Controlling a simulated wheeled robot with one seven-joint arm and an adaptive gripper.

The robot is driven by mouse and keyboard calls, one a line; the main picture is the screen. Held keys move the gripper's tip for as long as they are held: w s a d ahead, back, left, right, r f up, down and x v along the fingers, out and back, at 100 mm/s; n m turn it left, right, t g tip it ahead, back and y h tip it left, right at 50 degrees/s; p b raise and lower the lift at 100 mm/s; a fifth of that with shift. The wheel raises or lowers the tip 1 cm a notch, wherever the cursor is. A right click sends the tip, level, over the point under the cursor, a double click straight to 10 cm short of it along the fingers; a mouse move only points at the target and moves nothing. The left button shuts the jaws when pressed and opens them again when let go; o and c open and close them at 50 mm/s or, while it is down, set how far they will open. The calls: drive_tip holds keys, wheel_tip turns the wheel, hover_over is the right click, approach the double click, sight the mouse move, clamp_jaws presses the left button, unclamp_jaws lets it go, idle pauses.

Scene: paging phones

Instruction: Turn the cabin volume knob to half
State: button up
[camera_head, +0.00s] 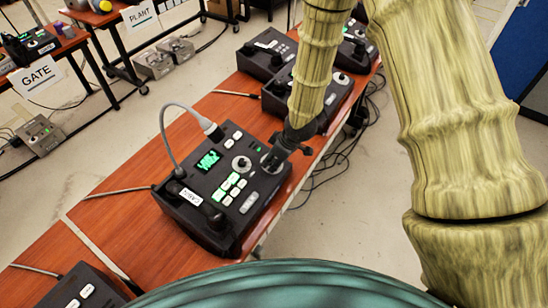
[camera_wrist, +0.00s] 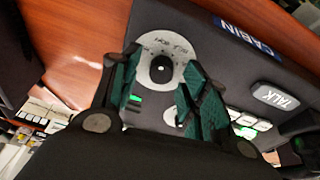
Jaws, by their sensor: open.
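Contact cannot be told. In the head view, my gripper (camera_head: 287,152) is over the phone's far right corner.
More phones (camera_head: 268,54) stand behind, and cables (camera_head: 345,145) hang off the table's right edge.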

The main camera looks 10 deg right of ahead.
drive_tip(key=shift+f, duration=0.15)
clamp_jaws()
drive_tip(key=shift+m, duration=0.4)
drive_tip(key=m, duration=0.3)
drive_tip(key=shift+w+b, duration=0.1)
drive_tip(key=shift+b, duration=0.3)
drive_tip(key=shift+m+h, duration=0.5)
drive_tip(key=shift+m, duration=1.6)
